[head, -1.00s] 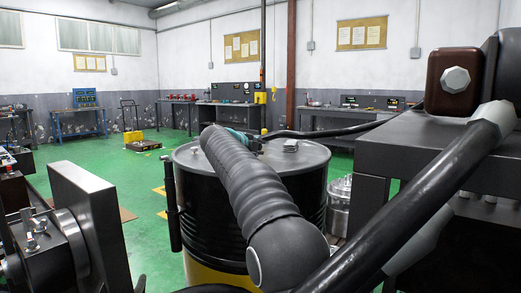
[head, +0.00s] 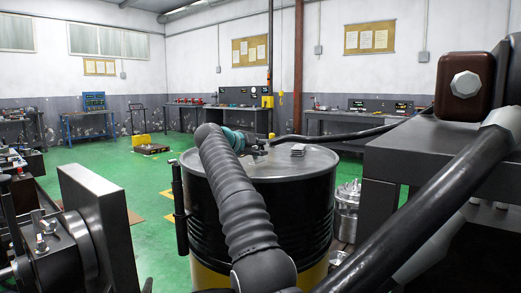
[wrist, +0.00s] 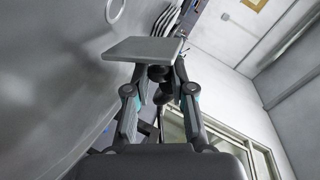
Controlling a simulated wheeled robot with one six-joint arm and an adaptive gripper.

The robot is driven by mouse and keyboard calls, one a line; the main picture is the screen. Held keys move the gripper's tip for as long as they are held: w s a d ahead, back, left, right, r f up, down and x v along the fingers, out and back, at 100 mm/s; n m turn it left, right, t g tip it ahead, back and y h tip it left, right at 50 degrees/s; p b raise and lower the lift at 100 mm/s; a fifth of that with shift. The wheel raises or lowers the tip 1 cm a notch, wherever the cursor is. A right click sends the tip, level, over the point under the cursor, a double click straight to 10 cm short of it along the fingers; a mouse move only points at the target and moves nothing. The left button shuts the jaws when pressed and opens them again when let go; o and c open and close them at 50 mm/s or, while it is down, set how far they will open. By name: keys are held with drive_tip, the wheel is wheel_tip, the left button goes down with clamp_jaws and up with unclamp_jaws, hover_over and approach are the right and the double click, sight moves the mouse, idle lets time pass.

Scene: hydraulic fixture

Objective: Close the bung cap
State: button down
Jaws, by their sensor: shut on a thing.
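A large black drum (head: 300,205) with a yellow lower part and a grey lid (head: 318,160) stands in front of me. My gripper (head: 258,146) is low at the lid, partly hidden behind my arm. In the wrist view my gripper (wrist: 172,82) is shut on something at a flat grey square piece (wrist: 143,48). I cannot tell whether this piece is the bung cap. The lid surface (wrist: 55,85) fills the left of the wrist view. A pale ring (wrist: 115,10) lies on it at the top, apart from the gripper; it may be the bung opening.
A small grey stack (head: 298,149) lies on the lid right of my gripper. A dark bench (head: 420,150) stands close on the right, a metal fixture with a plate (head: 100,225) at front left. Green floor is free left of the drum.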

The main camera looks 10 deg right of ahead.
drive_tip(key=shift+a+f, duration=0.1)
drive_tip(key=shift+f, duration=0.1)
idle(0.6)
drive_tip(key=c, duration=1.2)
unclamp_jaws()
drive_tip(key=shift+c, duration=0.2)
drive_tip(key=shift+r, duration=0.1)
drive_tip(key=shift+a+r, duration=0.1)
drive_tip(key=shift+s+a+r, duration=0.2)
drive_tip(key=shift+s+a, duration=0.15)
drive_tip(key=shift+s, duration=0.05)
drive_tip(key=v, duration=1)
drive_tip(key=shift+s+a, duration=0.2)
drive_tip(key=shift+a, duration=0.15)
